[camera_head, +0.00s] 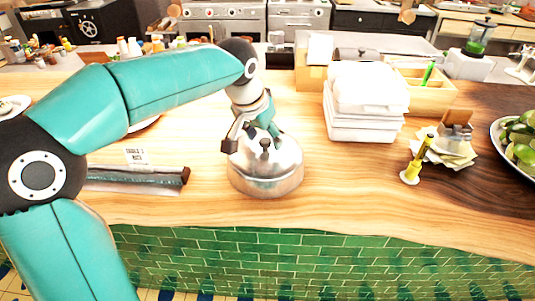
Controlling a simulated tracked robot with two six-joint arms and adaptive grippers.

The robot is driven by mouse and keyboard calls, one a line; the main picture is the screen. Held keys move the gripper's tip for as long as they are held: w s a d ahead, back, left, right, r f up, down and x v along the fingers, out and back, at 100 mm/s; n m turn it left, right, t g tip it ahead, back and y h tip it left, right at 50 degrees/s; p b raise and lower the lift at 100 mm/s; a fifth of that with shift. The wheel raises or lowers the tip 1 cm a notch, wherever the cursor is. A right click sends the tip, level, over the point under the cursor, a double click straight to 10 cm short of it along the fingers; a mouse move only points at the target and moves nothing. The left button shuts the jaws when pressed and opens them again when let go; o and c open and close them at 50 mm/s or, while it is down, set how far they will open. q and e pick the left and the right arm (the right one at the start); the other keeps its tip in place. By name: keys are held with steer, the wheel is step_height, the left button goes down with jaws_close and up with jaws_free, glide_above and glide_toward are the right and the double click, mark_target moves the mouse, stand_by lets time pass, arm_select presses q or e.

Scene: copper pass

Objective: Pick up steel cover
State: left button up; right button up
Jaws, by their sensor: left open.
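The steel cover (266,178) is a shiny round dome with a dark knob on top. It sits on the wooden counter in the middle of the view. My left gripper (248,143) is directly above and slightly left of the knob, pointing down. Its fingers are open, with one dark finger to the left of the knob and a teal part behind it. I cannot tell whether the fingers touch the cover. My right gripper does not show.
White stacked containers (362,105) stand right of the cover. The counter's front edge is close below the cover.

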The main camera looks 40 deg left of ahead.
arm_select(q)
steer(key=shift+x, duration=1.15)
steer(key=shift+s, duration=0.1)
jaws_close()
